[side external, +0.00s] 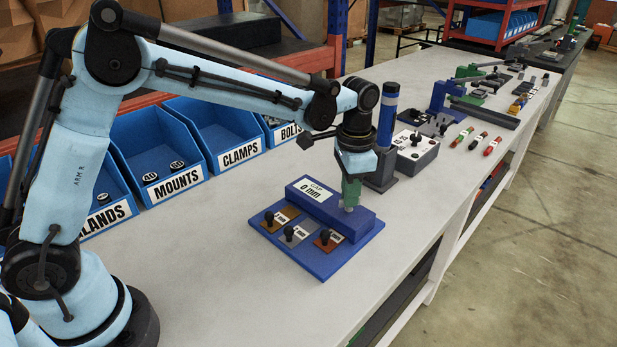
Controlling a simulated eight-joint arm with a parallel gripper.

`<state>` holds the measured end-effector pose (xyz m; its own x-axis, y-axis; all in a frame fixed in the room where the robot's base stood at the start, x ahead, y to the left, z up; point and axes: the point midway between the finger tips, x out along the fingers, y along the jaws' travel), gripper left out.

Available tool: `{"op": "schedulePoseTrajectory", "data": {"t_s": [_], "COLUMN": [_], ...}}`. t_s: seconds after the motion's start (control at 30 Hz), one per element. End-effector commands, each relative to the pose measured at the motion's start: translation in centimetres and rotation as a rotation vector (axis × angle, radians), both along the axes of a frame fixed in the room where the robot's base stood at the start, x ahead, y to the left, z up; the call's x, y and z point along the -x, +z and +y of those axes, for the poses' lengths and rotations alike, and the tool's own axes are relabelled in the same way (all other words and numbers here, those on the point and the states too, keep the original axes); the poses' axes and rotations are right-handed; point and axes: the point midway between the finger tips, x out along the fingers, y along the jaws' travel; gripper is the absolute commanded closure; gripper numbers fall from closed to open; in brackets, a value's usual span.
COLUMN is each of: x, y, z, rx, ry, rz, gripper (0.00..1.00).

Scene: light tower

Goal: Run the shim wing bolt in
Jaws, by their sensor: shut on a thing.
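A blue fixture (322,266) lies on the bench, with a raised blue block (325,208) along its back. The block carries a white label reading "GAP 0 mm" (316,190). My gripper (349,208) points straight down at the right end of this block. It is shut on the shim wing bolt, low against the block's top; the jaws hide the bolt, so its depth and turn cannot be told. In front of the block lie three shim plates with black knobs: a tan one (287,213), a grey one (300,230) and an orange-brown one (331,237).
A blue cylinder on a dark stand (387,115) and a grey box (417,153) stand close beyond my gripper. The bench in front of the fixture (215,290) is clear.

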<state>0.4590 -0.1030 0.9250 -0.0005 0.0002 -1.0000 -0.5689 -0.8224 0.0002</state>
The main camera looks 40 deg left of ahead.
Motion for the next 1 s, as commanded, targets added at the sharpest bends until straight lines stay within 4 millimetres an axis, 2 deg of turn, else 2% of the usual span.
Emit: {"op": "schedulePoseTrajectory", "data": {"t_s": [1.0], "x": [-0.04], "y": [0.12], "z": [-0.01], "rx": [0.000], "ry": [-0.965], "rz": [-0.001], "gripper": [1.00]}}
